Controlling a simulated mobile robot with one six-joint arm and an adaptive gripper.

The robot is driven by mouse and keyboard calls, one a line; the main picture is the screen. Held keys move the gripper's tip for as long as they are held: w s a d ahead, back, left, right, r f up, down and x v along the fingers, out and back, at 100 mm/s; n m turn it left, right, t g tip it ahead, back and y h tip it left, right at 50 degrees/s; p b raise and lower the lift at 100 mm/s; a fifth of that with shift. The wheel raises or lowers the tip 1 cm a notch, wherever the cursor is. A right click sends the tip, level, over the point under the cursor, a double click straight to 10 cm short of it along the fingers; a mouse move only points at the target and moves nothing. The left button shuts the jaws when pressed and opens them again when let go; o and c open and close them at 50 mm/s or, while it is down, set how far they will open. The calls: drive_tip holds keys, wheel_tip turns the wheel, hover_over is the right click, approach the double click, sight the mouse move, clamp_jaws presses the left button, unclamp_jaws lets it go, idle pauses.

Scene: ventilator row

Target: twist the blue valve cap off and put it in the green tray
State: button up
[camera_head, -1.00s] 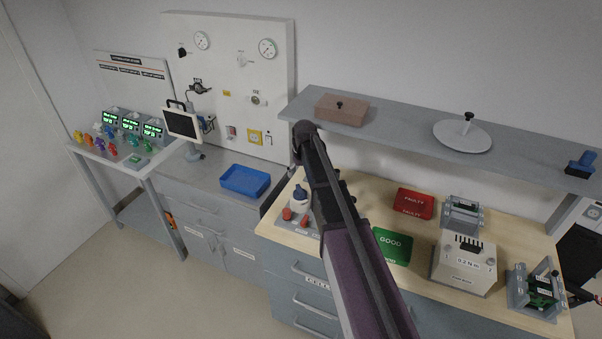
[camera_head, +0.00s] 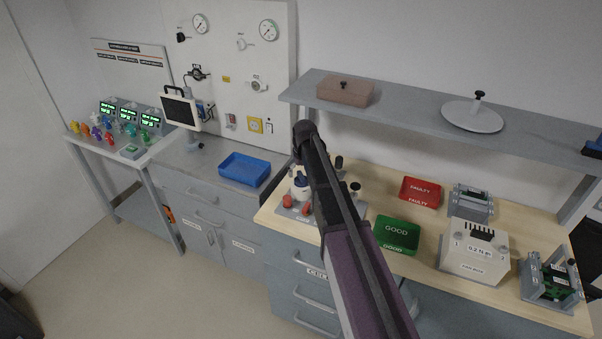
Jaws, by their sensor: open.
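A blue cap (camera_head: 300,182) sits on a white upright body on the grey plate at the left end of the wooden bench, just left of my arm. It is small and partly dark in the head view. The green tray (camera_head: 398,249), marked GOOD, lies on the bench right of my arm. My dark arm rises from the bottom of the picture, its visible end above and beside the blue cap. No jaws can be made out; my gripper is hidden or outside the view.
Red knobs (camera_head: 306,210) stand on the grey plate near the cap. A red FAULTY tray (camera_head: 421,191) lies behind the green one. A white box (camera_head: 474,252) and green-board fixtures stand right. A shelf (camera_head: 410,110) overhangs the bench. A blue tray (camera_head: 245,170) is left.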

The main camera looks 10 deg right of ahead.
drive_tip(key=shift+w+f+b, duration=0.15)
drive_tip(key=shift+f+b, duration=0.7)
drive_tip(key=shift+f, duration=0.3)
drive_tip(key=c, duration=0.8)
drive_tip(key=shift+s+r, duration=0.1)
drive_tip(key=shift+s, duration=0.1)
clamp_jaws()
